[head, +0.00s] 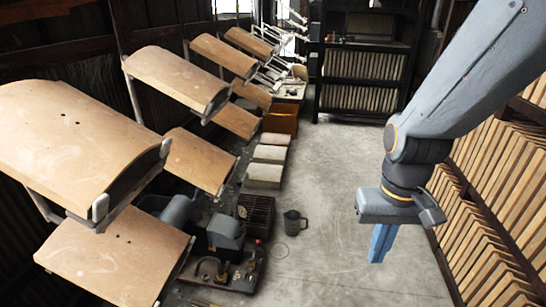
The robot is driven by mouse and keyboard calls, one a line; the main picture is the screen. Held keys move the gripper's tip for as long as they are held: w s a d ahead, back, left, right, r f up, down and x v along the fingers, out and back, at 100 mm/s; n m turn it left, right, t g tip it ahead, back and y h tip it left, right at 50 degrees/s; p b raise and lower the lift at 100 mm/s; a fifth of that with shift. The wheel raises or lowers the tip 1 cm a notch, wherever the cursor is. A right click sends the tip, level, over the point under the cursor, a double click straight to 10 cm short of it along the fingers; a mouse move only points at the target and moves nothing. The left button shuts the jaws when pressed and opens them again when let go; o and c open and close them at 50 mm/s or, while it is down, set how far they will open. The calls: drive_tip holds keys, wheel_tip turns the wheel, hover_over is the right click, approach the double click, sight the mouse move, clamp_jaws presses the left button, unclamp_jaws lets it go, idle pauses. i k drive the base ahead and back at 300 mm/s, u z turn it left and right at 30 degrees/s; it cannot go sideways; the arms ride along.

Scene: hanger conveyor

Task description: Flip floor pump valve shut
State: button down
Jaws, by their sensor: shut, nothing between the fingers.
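My gripper (378,256) hangs at the right, pointing down over the open concrete floor. Its blue fingers are together with nothing between them. What looks like the floor pump (210,270) is a small dark device with a curved pipe, on a low board at the bottom centre-left. The gripper is well to its right and apart from it. The valve is too small to make out, so I cannot tell its position.
Large curved wooden panels (70,138) hang on the left, partly above the pump area. A grey machine housing (225,231), a slatted dark crate (256,212) and a dark jug (294,222) stand near the pump. Racks of boards (490,225) line the right. The middle floor is clear.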

sight(263, 256)
drive_tip(key=z, duration=0.45)
drive_tip(key=k, duration=0.55)
drive_tip(key=z, duration=0.9)
drive_tip(key=i, duration=0.6)
drive_tip(key=u, duration=0.7)
drive_tip(key=i, duration=0.45)
drive_tip(key=u, duration=0.55)
